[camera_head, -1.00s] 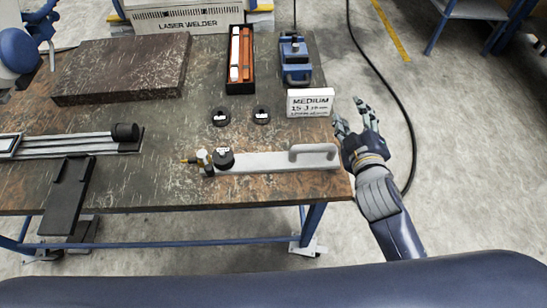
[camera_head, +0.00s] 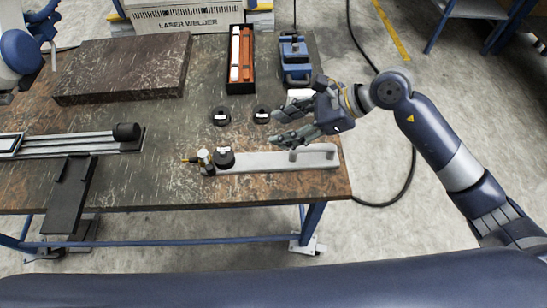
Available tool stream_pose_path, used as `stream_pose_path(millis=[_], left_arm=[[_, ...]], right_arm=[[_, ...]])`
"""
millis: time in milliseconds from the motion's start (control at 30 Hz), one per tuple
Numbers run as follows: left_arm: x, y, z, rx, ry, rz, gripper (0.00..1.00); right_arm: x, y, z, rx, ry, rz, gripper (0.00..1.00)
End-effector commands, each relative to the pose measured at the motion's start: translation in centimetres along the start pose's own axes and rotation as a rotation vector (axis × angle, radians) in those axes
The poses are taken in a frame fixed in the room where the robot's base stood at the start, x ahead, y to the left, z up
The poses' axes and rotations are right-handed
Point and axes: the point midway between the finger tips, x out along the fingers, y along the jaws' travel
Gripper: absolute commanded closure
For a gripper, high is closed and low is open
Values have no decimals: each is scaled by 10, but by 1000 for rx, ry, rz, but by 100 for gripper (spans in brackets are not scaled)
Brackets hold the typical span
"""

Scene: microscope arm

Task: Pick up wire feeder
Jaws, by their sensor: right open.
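No label marks the wire feeder, so I cannot tell for sure which object it is. A blue boxy device (camera_head: 295,52) stands at the back right of the table. A long light-grey bar (camera_head: 262,161) with a handle lies near the front right edge, with a black knob (camera_head: 225,157) and a brass-tipped fitting at its left end. My right gripper (camera_head: 284,128) is open and empty above the table, fingers pointing left.
A black case with orange and white rods (camera_head: 240,88) lies left of the blue device. Two black discs (camera_head: 221,117) sit mid-table. A dark slab (camera_head: 125,70) and a rail (camera_head: 70,146) occupy the left.

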Motion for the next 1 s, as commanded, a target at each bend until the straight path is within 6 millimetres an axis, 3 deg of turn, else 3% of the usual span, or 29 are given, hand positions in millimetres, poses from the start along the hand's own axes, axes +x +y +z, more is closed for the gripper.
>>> stream_pose_path(millis=[33,133,333,600,800,1000], left_arm=[[-1,0,0,0,0,0,60],[-1,0,0,0,0,0,60],[-3,0,0,0,0,0,60],[-14,0,-2,0,0,0,60],[-18,0,-2,0,0,0,60],[-37,-1,-4,0,1,0,60]], right_arm=[[-9,-8,-20,-47,106,-3,55],[-26,-18,-55,-108,280,3,55],[-44,-27,-86,-146,439,14,55],[-10,-27,-104,-145,445,17,55],[4,-27,-112,-146,445,16,55],[24,-22,-128,-141,443,19,55]])
